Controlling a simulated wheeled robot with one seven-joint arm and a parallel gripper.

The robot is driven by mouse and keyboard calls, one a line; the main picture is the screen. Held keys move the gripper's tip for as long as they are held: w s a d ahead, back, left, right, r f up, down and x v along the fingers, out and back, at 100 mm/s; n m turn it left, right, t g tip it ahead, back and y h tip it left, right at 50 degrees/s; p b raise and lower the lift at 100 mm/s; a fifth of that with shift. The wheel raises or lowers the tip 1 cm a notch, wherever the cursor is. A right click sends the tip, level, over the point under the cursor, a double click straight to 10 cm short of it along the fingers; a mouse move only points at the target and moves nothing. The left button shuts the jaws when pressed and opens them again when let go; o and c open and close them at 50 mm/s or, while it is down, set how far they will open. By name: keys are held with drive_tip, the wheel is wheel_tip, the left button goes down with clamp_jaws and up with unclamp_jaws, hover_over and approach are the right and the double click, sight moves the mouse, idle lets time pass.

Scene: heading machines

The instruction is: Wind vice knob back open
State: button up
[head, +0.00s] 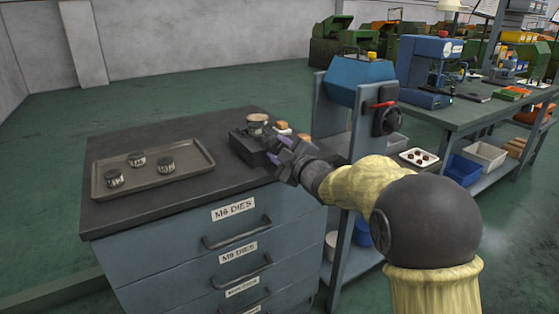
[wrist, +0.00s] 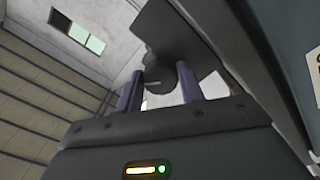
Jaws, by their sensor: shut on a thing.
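The vice (head: 245,147) is a dark block on the top of the drawer cabinet, near its back right edge. A round metal piece (head: 257,120) sits on top of it. My gripper (head: 279,150) reaches in from the right, with its purple fingers at the vice's near right side. In the wrist view, the vice knob (wrist: 158,80) is a dark round grip with a pale line across it. My gripper (wrist: 160,72) has one finger on each side of the knob and is shut on it. In the head view, my fingers hide the knob.
A tray (head: 110,190) with several dark round dies lies on the cabinet's left. Small orange and pale pieces (head: 282,126) lie behind the vice. A blue machine (head: 355,75) with a red lever stands close behind my arm. The cabinet top between tray and vice is clear.

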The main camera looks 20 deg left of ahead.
drive_tip(key=n+b, duration=0.4)
drive_tip(key=shift+f+n, duration=0.25)
drive_tip(key=shift+n, duration=0.05)
drive_tip(key=shift+r+n+b, duration=0.2)
drive_tip(key=shift+n+b, duration=1.45)
drive_tip(key=shift+n, duration=0.25)
drive_tip(key=o, duration=1)
drive_tip(key=shift+d+r, duration=0.1)
drive_tip(key=p+v, duration=0.1)
drive_tip(key=v, duration=1.6)
drive_tip(key=shift+s+d, duration=0.1)
drive_tip(key=shift+s, duration=0.1)
